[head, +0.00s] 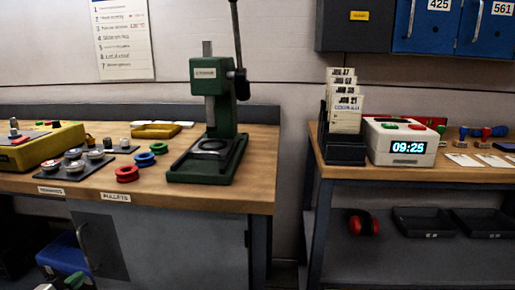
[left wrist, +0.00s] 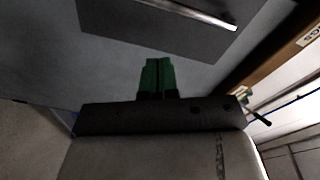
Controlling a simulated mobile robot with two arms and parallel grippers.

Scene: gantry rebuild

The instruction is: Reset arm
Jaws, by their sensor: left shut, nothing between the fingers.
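My left gripper (head: 74,281) shows as small green fingertips at the bottom left edge of the head view, low in front of the workbench. In the left wrist view its two green fingers (left wrist: 158,66) are together with nothing between them. The grey cabinet (left wrist: 100,60) under the bench lies beyond the fingers in that view, apart from them as far as I can tell. My right gripper is not in view.
The wooden workbench (head: 255,190) carries a green press (head: 212,120), coloured rings and a yellow tray. The cabinet handle (head: 87,248) sticks out near my left gripper, beside a blue object (head: 62,252). A second bench (head: 400,178) stands right, beyond a gap.

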